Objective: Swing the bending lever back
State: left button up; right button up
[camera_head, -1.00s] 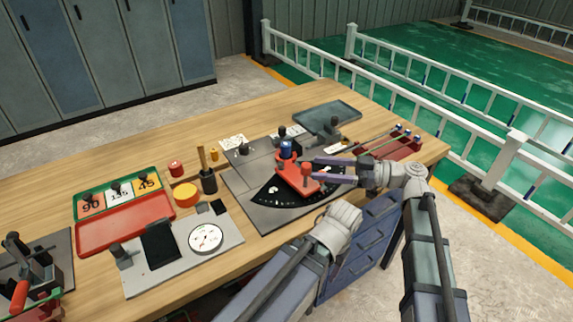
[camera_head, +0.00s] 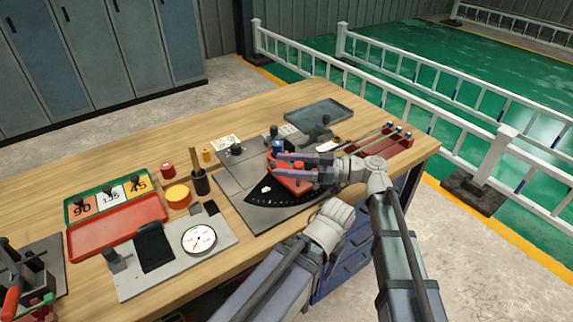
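The red bending lever (camera_head: 287,183) lies on the grey bender plate (camera_head: 235,176), over a black fan-shaped scale (camera_head: 262,196). A blue-topped post (camera_head: 278,147) stands at its far end. My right gripper (camera_head: 280,165) reaches in from the right, above the lever. Its two long fingers point left and stand apart, with the lever's upright red handle between them and partly hidden. I see no clear grip on the handle. My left arm comes up from the bottom, and its wrist (camera_head: 330,224) is near the table's front edge. The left fingers do not show.
A red tray (camera_head: 117,228), a gauge plate (camera_head: 180,263) with a round dial and a tool cup (camera_head: 201,184) stand to the left. A dark tray (camera_head: 319,113) lies behind the bender. A red rod rack (camera_head: 395,143) is at the right end. Bare wood lies at the back left.

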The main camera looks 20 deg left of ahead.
grip_shut()
dwell(1.2)
